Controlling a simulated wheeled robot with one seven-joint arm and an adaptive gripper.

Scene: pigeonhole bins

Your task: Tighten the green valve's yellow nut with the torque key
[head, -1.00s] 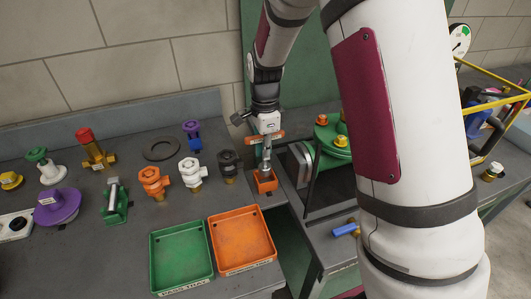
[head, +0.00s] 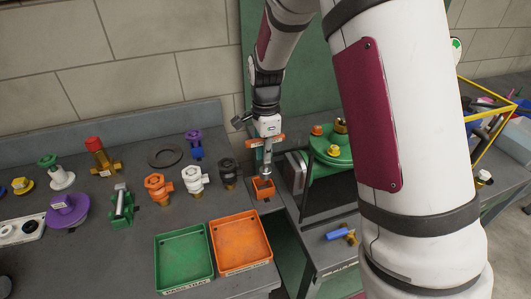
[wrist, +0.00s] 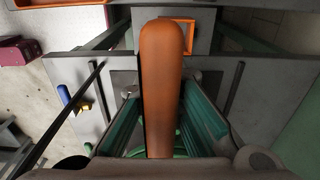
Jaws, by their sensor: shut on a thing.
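The torque key (head: 267,157) has an orange handle and a grey shank pointing down. My gripper (head: 267,139) is shut on its handle, and the orange handle (wrist: 162,75) fills the middle of the wrist view. The key's lower end is at the small orange open box (head: 263,189); I cannot tell whether it is inside or just above. A round green body (head: 333,159) stands to the right, with a yellow nut and an orange nut on top. It looks like the green valve, partly hidden by my arm.
A green tray (head: 184,262) and an orange tray (head: 240,243) lie at the front. Several valves stand on the left bench, among them an orange one (head: 158,188) and a white one (head: 195,180). A blue-handled brass valve (head: 341,235) lies right of the gap. A yellow-framed crate (head: 484,130) is far right.

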